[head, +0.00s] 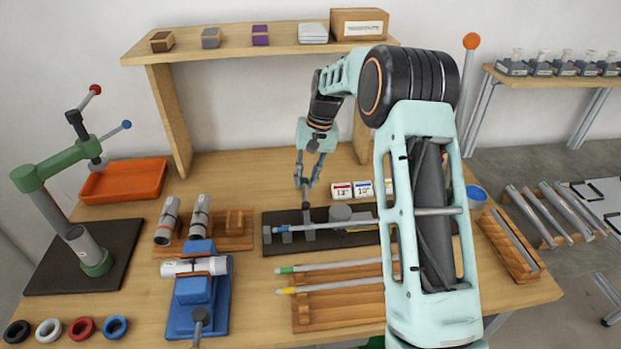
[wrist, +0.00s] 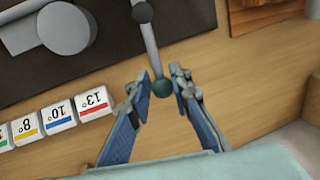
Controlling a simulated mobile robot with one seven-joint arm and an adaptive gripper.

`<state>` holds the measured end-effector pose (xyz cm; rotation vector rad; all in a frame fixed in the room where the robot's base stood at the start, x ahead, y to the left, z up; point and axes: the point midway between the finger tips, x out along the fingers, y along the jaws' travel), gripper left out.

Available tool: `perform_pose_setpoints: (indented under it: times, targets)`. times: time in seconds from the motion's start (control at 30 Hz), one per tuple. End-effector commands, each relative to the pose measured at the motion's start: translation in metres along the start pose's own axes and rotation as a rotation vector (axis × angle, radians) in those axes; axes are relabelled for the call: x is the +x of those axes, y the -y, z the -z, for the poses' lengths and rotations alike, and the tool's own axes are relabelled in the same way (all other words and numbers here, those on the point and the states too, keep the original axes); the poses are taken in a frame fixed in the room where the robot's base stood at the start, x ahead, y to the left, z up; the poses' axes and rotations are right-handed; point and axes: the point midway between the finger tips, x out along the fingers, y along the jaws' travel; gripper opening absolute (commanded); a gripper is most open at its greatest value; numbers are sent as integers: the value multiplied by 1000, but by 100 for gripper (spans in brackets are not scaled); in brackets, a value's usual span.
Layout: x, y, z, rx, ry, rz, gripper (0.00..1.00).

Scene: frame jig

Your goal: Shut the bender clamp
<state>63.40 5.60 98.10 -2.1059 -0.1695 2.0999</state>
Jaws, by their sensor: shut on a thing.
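The bender stands on a dark plate (head: 268,242) in the middle of the bench, with a round grey die (head: 341,212). A grey tube with a blue band (head: 284,228) lies along it. The clamp's grey lever (wrist: 151,45) ends in a dark green ball knob (wrist: 162,88) and sticks out past the plate's edge over bare wood. My gripper (head: 308,184) reaches down at the bender's back edge. How the clamp jaw meets the tube cannot be made out.
Angle tiles (wrist: 60,114) lie close beside my gripper. Wooden racks with rods (head: 335,301) lie in front of the bender. A blue vise (head: 194,300) and a green press (head: 45,170) stand left. A wooden shelf (head: 270,40) rises behind. My arm hides the bender's right end.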

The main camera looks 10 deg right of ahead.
Motion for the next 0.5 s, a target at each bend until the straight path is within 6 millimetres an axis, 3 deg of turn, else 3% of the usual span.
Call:
perform_pose_setpoints:
  times: [0.5]
  targets:
    - [0,7,1,-73,10,1,0]
